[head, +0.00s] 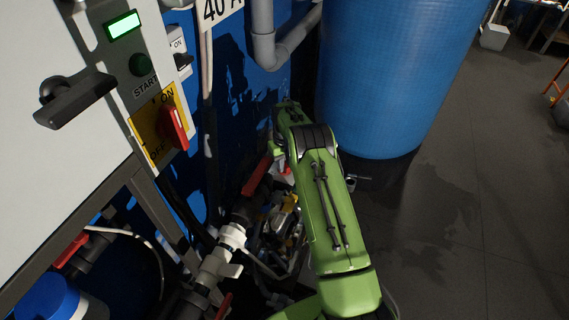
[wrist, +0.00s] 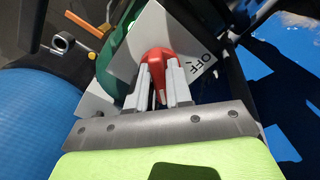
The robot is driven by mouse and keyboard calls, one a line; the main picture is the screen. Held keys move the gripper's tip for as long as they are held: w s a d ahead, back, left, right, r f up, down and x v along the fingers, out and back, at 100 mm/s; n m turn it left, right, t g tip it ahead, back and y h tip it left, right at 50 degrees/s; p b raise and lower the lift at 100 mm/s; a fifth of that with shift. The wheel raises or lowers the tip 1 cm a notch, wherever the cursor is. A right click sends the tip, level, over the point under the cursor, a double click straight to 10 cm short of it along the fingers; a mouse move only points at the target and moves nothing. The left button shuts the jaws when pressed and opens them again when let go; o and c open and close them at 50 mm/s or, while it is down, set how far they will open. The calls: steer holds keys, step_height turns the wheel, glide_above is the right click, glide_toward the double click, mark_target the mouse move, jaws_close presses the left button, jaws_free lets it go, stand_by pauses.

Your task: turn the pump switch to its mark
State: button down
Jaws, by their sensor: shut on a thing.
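The pump switch is a red knob (wrist: 156,60) on a pale plate (wrist: 203,52) marked OFF, in the upper middle of the wrist view. My gripper (wrist: 158,78) has its two grey fingers on either side of the red knob and is shut on it. The OFF lettering lies just right of the knob; any other mark on the plate is hidden or cannot be read. In the head view my green arm reaches down past the pipes and hides the gripper and most of the switch.
A large blue tank (head: 395,75) stands right of my arm. A cabinet (head: 60,170) with a yellow-plated red switch (head: 175,127) and a black handle is at the left. Pipes with red-handled valves (head: 257,176) run close beside my arm. Open floor (head: 480,200) lies at the right.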

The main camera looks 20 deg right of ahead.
steer(key=shift+m, duration=0.5)
steer(key=c, duration=1.1)
jaws_free()
step_height(320, 180, up, 16)
steer(key=p, duration=0.4)
steer(key=shift+f, duration=0.1)
